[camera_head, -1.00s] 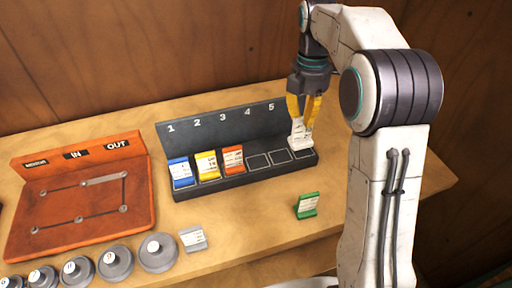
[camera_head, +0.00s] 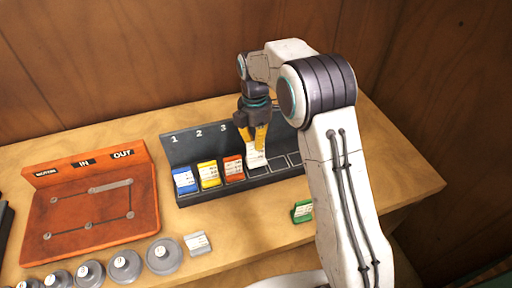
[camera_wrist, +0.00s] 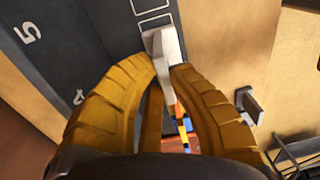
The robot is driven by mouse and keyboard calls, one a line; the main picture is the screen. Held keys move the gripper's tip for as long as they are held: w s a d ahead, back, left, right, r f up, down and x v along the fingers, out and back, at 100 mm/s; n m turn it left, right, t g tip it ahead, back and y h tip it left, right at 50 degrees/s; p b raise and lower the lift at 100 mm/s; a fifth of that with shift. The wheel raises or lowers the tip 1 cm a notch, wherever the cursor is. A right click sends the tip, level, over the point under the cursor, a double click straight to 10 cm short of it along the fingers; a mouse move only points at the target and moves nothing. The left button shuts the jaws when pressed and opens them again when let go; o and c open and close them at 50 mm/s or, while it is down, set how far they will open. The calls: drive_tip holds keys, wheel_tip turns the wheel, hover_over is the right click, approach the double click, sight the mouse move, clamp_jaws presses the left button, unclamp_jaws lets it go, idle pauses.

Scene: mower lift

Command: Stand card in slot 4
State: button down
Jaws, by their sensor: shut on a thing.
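My gripper (camera_head: 257,146) is shut on a white card (camera_head: 257,161) and holds it over the fourth place of the dark numbered rack (camera_head: 199,144), just right of the orange-red card. In the wrist view, the white card (camera_wrist: 164,48) is pinched between the yellow fingertips (camera_wrist: 165,70), with empty slot outlines beyond it. The rack's numbers 5 and 4 show at the left there. The card looks roughly upright; I cannot tell if its foot touches the slot. The figure 4 is hidden behind my gripper in the head view.
A blue card (camera_head: 184,180), a yellow card (camera_head: 209,174) and an orange-red card (camera_head: 233,168) stand in slots 1 to 3. A green card (camera_head: 302,211) and a pale grey card (camera_head: 197,243) are on the table in front. An orange board (camera_head: 60,215) and several grey discs (camera_head: 163,256) are left.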

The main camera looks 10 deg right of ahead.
sight(256, 152)
drive_tip(key=shift+f+p, duration=0.4)
drive_tip(key=shift+f, duration=1.55)
drive_tip(key=c, duration=1.3)
unclamp_jaws()
drive_tip(key=shift+f, duration=0.1)
